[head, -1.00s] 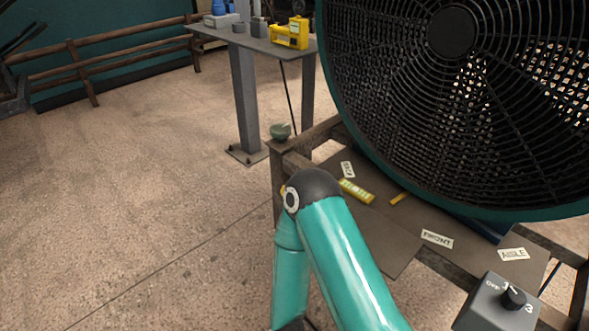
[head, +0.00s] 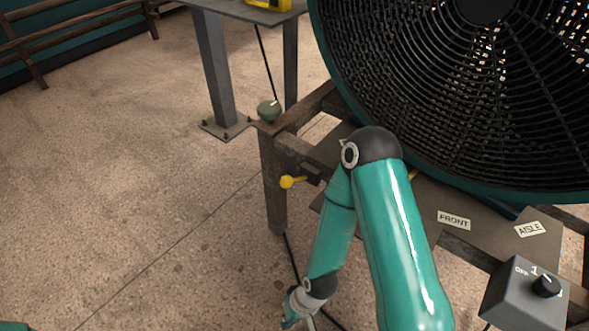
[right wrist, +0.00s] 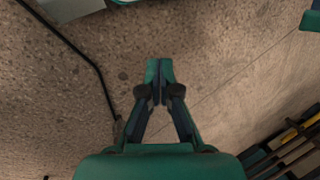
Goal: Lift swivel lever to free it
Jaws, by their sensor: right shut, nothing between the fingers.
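A small lever with a yellow knob (head: 290,182), which looks like the swivel lever, sticks out to the left from the side of the fan's wooden stand (head: 272,170). My right gripper (head: 289,323) is low at the bottom edge of the head view, below the lever and well apart from it. In the right wrist view my right gripper (right wrist: 159,72) has its fingertips together, with nothing between them, over bare floor. My left gripper is not in view. My right arm hides part of the stand behind it.
A large black fan (head: 480,90) with a teal rim stands above the stand. A grey control box (head: 510,298) with a knob is at the lower right. A metal table leg (head: 212,65) stands at the back. The speckled floor (head: 120,170) at left is clear.

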